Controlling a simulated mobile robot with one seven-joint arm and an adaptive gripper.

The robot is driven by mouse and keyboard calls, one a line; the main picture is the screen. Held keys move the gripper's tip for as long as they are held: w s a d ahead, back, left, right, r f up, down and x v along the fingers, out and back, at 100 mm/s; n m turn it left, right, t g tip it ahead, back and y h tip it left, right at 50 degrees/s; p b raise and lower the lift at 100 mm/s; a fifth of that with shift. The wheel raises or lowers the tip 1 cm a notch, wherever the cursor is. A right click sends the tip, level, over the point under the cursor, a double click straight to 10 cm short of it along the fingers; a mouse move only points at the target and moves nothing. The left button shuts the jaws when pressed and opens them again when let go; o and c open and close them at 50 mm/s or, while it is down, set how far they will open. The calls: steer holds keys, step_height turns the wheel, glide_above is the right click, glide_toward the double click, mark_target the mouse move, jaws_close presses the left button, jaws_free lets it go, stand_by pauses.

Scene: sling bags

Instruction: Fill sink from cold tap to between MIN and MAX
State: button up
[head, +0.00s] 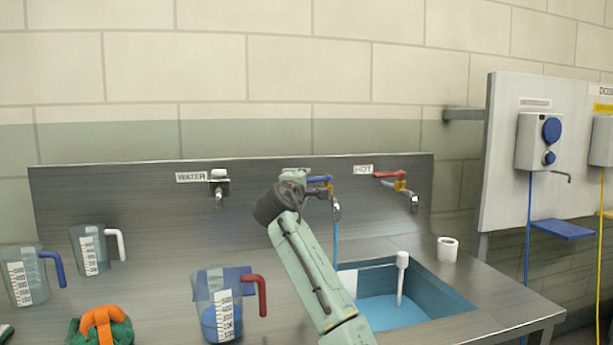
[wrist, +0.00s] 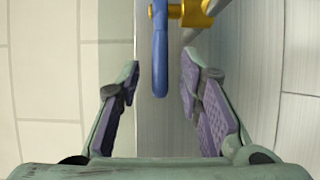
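The sink (head: 440,283) holds blue water (head: 395,312) in its lower part, with a white upright pipe (head: 402,278) standing in it. No MIN or MAX marks are legible. The cold tap (head: 320,180) has a blue lever, and a thin blue stream (head: 336,238) falls from its spout. My gripper (head: 296,175) is at this tap, partly hidden by my wrist. In the wrist view, the blue lever (wrist: 160,50) reaches between the open fingers of my gripper (wrist: 160,68), with gaps on both sides. The brass tap body (wrist: 192,12) is beyond it.
The hot tap (head: 398,184), with a red lever, is to the right. A water tap (head: 219,187) is to the left. Jugs stand on the counter, including a red-handled one (head: 215,300) holding blue liquid. A white cup-like item (head: 447,250) stands right of the sink.

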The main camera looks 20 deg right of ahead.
steer(key=shift+x, duration=1.2)
steer(key=shift+a, duration=0.1)
steer(key=shift+c, duration=0.3)
jaws_close()
